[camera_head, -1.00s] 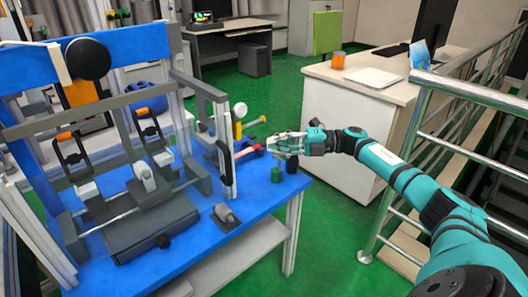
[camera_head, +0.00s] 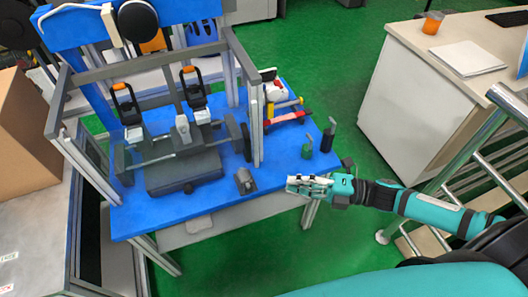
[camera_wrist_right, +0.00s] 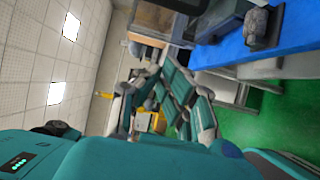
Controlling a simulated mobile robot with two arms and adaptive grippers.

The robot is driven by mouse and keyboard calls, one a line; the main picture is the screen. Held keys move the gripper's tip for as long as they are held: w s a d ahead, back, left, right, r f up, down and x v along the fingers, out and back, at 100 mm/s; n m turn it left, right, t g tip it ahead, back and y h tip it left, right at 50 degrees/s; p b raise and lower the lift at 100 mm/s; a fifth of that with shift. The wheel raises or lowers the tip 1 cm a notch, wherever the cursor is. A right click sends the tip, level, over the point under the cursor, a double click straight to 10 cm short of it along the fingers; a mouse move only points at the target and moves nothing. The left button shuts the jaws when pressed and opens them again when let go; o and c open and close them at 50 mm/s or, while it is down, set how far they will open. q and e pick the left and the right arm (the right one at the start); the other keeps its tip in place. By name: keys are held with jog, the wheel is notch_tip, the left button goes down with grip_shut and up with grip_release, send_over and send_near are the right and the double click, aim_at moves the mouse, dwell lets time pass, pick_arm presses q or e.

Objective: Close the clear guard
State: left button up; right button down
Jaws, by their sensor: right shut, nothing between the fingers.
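The drop tower stands on a blue table (camera_head: 215,208) at the left of the head view. A tall, narrow grey frame (camera_head: 245,95) stands at its right side, seen nearly edge-on and swung out toward me; it looks like the guard. Its clear pane is hard to make out. My right gripper (camera_head: 289,185) is shut and empty, at the table's front right edge, to the right of and nearer than the frame, apart from it. My left gripper is not in view.
A grey block (camera_head: 245,181) lies on the table between the tower and my right gripper. Two small handled pieces, one green (camera_head: 307,147), stand near the right edge. A metal railing (camera_head: 465,135) is at the right, beside my arm.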

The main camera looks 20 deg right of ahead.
pick_arm(q)
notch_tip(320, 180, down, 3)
jog(key=b, duration=0.2)
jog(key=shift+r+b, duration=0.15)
jog(key=shift+b, duration=0.15)
pick_arm(e)
jog(key=w+a, duration=0.7)
jog(key=w, duration=0.1)
jog(key=shift+w+a, duration=0.35)
